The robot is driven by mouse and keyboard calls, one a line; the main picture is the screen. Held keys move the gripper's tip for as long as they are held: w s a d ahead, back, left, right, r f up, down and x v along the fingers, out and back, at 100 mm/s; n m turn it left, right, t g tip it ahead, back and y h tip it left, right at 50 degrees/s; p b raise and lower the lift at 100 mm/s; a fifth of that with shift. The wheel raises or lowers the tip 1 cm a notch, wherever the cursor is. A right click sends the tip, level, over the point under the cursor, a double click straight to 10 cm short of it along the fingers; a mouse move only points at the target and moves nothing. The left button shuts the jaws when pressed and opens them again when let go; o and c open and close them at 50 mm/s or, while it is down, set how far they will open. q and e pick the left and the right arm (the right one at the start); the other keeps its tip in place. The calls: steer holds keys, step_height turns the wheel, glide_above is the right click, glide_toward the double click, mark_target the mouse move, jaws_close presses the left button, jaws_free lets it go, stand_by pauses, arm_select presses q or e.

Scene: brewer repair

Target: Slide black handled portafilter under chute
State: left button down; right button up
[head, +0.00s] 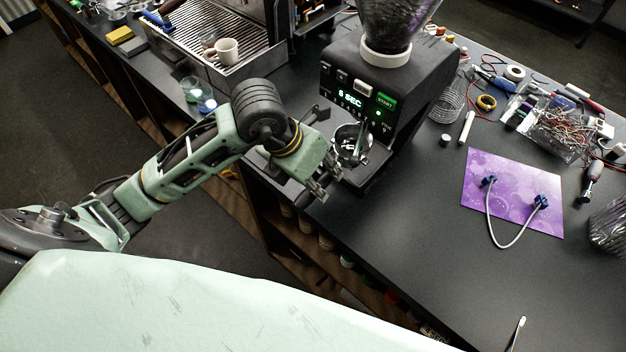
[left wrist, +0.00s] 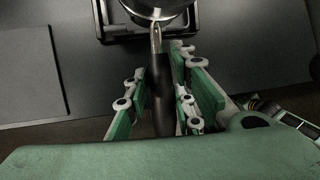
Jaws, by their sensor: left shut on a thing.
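The portafilter's round metal basket (head: 350,141) sits at the front of the black grinder (head: 419,75), below its lit display and by the chute (head: 363,136). In the left wrist view the basket (left wrist: 152,8) shows at the top edge, over the grinder's base. Its black handle (left wrist: 162,95) runs down between the fingers. My left gripper (head: 322,183) is in front of the grinder. In the left wrist view my left gripper (left wrist: 164,92) is shut on the black handle. My right gripper is in neither view.
An espresso machine (head: 215,40) with a white cup (head: 225,51) stands to the left. A purple mat (head: 513,190) with a grey cable (head: 492,222) lies to the right, near wires and tools. The counter between the grinder and the mat is mostly clear.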

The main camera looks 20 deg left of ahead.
arm_select(q)
steer(key=shift+w+d, duration=0.2)
steer(key=shift+w, duration=0.35)
steer(key=shift+w+d, duration=0.2)
steer(key=shift+w, duration=0.35)
steer(key=shift+w+d+f+b, duration=0.1)
steer(key=shift+w+f+b, duration=0.15)
steer(key=shift+f+b, duration=0.2)
steer(key=c, duration=1.4)
jaws_free()
steer(key=shift+s, duration=0.1)
steer(key=v, duration=1.2)
